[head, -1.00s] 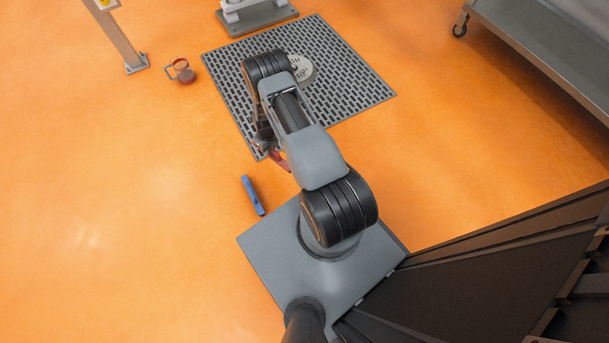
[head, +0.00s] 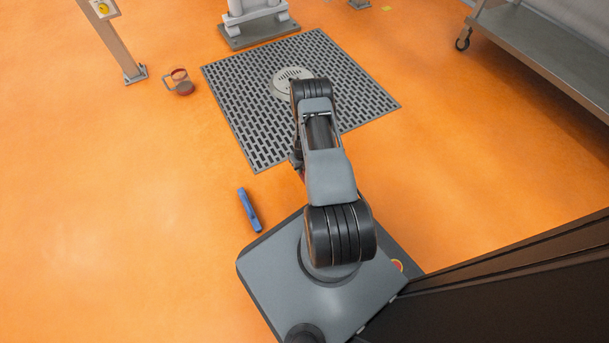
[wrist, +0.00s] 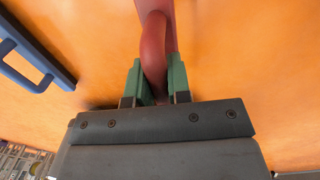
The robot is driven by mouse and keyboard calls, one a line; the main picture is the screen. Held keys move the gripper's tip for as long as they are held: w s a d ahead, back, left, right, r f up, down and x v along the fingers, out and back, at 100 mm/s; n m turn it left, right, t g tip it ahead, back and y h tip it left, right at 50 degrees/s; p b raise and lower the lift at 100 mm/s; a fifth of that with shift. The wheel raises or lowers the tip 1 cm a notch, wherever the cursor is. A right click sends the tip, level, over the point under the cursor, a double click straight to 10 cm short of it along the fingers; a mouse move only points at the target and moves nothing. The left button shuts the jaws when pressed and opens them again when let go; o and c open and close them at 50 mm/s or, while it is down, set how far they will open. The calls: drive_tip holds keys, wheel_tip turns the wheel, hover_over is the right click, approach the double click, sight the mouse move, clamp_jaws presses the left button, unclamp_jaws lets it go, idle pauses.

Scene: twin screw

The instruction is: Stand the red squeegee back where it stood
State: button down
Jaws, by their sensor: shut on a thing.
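In the wrist view my gripper (wrist: 156,88) has its two green-padded fingers shut on a red rounded part of the red squeegee (wrist: 153,45). The red piece runs up out of the top of that view, so its far end is hidden. In the head view my own arm covers almost all of the gripper and the squeegee; only a small bit of red shows at the arm's left edge. I cannot tell there how the squeegee is tilted.
A blue handle-like object (head: 249,210) lies on the orange floor left of my base. A dark slotted mat (head: 240,130) with a round grey drain cover lies ahead. A red-and-grey jug (head: 180,83), a post (head: 112,45) and a wheeled steel table (head: 545,45) stand around.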

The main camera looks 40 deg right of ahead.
drive_tip(key=shift+s+d+f+b, duration=0.25)
drive_tip(key=shift+d+f+b, duration=0.25)
drive_tip(key=shift+f, duration=0.3)
wheel_tip(320, 180, down, 3)
drive_tip(key=shift+d+f+b, duration=0.1)
drive_tip(key=shift+d+b, duration=0.05)
drive_tip(key=shift+b, duration=0.55)
drive_tip(key=c, duration=1.1)
unclamp_jaws()
drive_tip(key=shift+o, duration=0.2)
